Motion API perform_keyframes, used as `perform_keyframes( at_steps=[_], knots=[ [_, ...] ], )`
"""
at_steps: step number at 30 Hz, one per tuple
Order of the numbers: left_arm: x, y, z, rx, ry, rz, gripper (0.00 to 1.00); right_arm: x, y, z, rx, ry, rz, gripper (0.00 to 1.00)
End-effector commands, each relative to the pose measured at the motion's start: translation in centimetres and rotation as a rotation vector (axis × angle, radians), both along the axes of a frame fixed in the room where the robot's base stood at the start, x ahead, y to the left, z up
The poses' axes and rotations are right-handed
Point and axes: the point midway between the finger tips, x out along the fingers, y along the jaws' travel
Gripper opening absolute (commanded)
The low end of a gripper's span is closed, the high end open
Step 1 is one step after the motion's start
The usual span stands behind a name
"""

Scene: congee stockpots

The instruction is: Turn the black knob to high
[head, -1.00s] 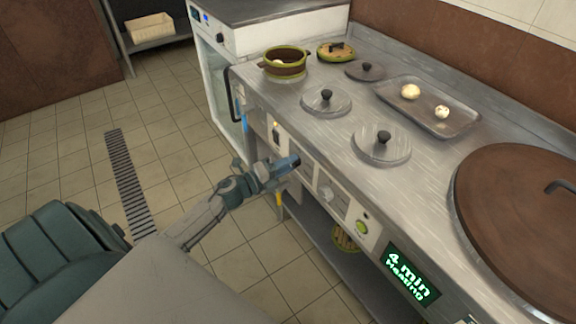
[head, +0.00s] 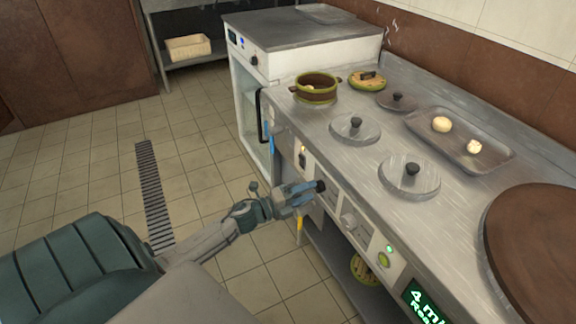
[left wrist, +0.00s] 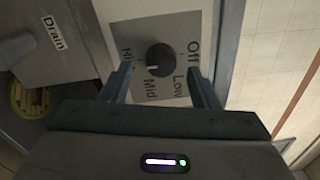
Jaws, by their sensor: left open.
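The black knob (left wrist: 160,58) sits on a pale dial plate (left wrist: 180,92) marked Off, Low, Mid and a partly hidden label starting with "Hi". Its white mark is on the lower left of the knob, on the side of Mid and the "Hi" label. My left gripper (left wrist: 163,82) is open, its fingers on either side of the knob, with gaps showing between them and it. In the head view the knob (head: 320,186) shows just beyond the tips of my left gripper (head: 307,192), on the counter's front panel. My right gripper is in neither view.
The steel counter bears a brown pot (head: 316,88), lids (head: 409,178), a tray (head: 490,150) with pale buns and a large brown lid (head: 535,255). A grey drain lever (head: 352,220) and a green-lit display (head: 425,302) are on the front panel. Floor lies open at left.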

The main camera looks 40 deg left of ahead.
Motion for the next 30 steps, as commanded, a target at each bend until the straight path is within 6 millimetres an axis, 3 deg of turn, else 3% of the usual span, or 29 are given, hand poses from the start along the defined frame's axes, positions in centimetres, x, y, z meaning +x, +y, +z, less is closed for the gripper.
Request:
perform_keyframes(
  at_steps=[6, 15, 30],
  knots=[
    [-3.3, 1.4, -0.4, 0.001, 0.005, -0.002, 0.55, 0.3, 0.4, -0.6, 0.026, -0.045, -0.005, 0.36],
    [-6.6, 2.9, -0.3, 0.001, 0.004, -0.002, 0.55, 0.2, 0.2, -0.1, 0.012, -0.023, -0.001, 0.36],
    [-7.7, 3.4, -0.5, 0.0, 0.0, 0.0, 0.55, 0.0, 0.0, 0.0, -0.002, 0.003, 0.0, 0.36]
  ],
)
